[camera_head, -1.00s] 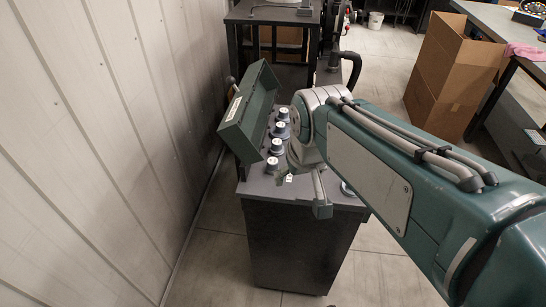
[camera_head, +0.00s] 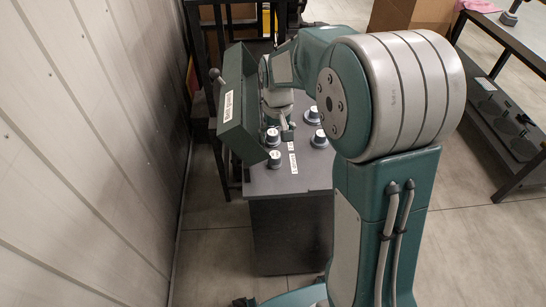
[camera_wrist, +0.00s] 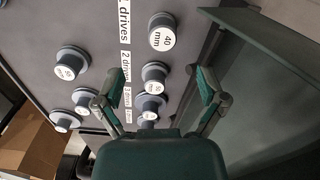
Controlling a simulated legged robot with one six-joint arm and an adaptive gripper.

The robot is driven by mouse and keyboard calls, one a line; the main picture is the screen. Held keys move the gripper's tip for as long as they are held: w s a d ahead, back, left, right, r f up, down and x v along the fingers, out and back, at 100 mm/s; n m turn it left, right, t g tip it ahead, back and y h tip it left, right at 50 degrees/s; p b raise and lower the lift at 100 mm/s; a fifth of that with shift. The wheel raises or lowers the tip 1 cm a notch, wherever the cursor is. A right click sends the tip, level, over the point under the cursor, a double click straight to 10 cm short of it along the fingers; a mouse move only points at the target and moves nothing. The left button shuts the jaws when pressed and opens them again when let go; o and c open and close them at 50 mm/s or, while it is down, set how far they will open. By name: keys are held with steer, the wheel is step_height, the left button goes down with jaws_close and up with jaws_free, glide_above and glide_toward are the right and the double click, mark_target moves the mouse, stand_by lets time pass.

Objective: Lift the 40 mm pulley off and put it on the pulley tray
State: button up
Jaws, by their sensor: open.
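The 40 mm pulley (camera_wrist: 162,35) is a grey stepped disc with a white marked top, standing on a dark cabinet top (camera_wrist: 215,22). In the head view, the near-left pulley (camera_head: 274,159) appears to be the same one. My gripper (camera_wrist: 163,87) is open and empty, its two green-padded fingers spread. In the wrist view, another pulley (camera_wrist: 153,76) shows between the fingers, and the 40 mm pulley lies beyond the fingertips, apart from them. In the head view, my gripper (camera_head: 285,133) is over the cabinet top, partly hidden by my arm. I cannot identify the pulley tray.
A green hinged guard (camera_head: 240,110) stands open along the left side of the pulleys. Several more pulleys (camera_head: 320,139) stand close by. White label strips (camera_head: 293,163) lie between them. A bench (camera_head: 520,50) with a lower shelf is at right. A wall is close on the left.

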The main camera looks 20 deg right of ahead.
mark_target(274, 155)
steer(key=shift+d+f, duration=0.2)
steer(key=shift+f, duration=0.4)
steer(key=shift+d+f, duration=0.15)
steer(key=shift+f, duration=0.45)
steer(key=f, duration=0.1)
steer(key=a+f, duration=0.1)
steer(key=f, duration=0.1)
steer(key=a+f, duration=0.1)
steer(key=f, duration=0.1)
steer(key=shift+w, duration=0.2)
steer(key=shift+d+f, duration=0.25)
steer(key=shift+d, duration=0.45)
steer(key=c, duration=0.8)
steer(key=shift+a, duration=0.2)
steer(key=c, duration=0.4)
steer(key=shift+a, duration=0.2)
steer(key=shift+c, duration=0.3)
